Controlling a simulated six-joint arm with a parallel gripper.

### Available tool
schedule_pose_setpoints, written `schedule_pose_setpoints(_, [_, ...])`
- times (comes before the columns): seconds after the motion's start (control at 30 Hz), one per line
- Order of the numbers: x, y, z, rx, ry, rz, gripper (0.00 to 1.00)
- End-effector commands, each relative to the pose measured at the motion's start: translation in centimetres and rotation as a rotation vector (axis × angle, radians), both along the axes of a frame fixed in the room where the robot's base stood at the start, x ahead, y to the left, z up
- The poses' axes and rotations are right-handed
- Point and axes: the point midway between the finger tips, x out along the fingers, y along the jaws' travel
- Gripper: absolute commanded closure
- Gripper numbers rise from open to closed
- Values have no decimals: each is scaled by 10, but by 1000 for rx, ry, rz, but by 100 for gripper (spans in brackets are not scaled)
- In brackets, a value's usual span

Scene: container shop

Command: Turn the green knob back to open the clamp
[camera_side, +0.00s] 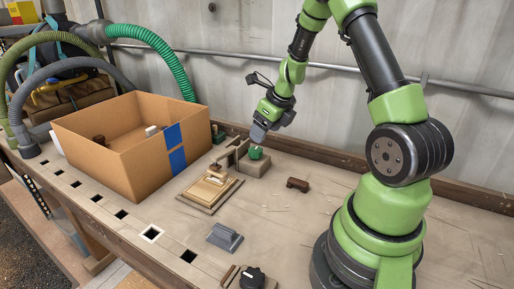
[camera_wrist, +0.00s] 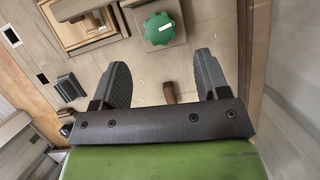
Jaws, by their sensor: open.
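The green knob (camera_side: 256,153) sits on top of a grey-brown clamp block (camera_side: 252,167) near the back of the bench. In the wrist view the green knob (camera_wrist: 160,30) has a scalloped rim and a short white mark. My gripper (camera_side: 258,133) is just above the knob in the side view. In the wrist view my gripper (camera_wrist: 163,62) has its two dark fingers spread wide and empty. The knob lies beyond the fingertips, roughly centred between them, and appears untouched. The side view does not show clearly how far above it the fingers are.
A wooden fixture (camera_side: 208,191) lies left of the clamp, near an open cardboard box (camera_side: 112,165). A small brown block (camera_side: 298,184) lies to the right. A grey block (camera_side: 225,237) and a black knob (camera_side: 252,279) are nearer the front. The bench right of the fixture is mostly clear.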

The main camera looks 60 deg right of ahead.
Motion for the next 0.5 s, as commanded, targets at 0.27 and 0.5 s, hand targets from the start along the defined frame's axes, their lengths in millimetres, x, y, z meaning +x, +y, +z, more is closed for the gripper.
schedule_pose_setpoints(0.27, [17, -1, -42, 1, 2, 5, 31])
schedule_pose_setpoints(0.5, [27, -2, -64, -1, 0, 6, 31])
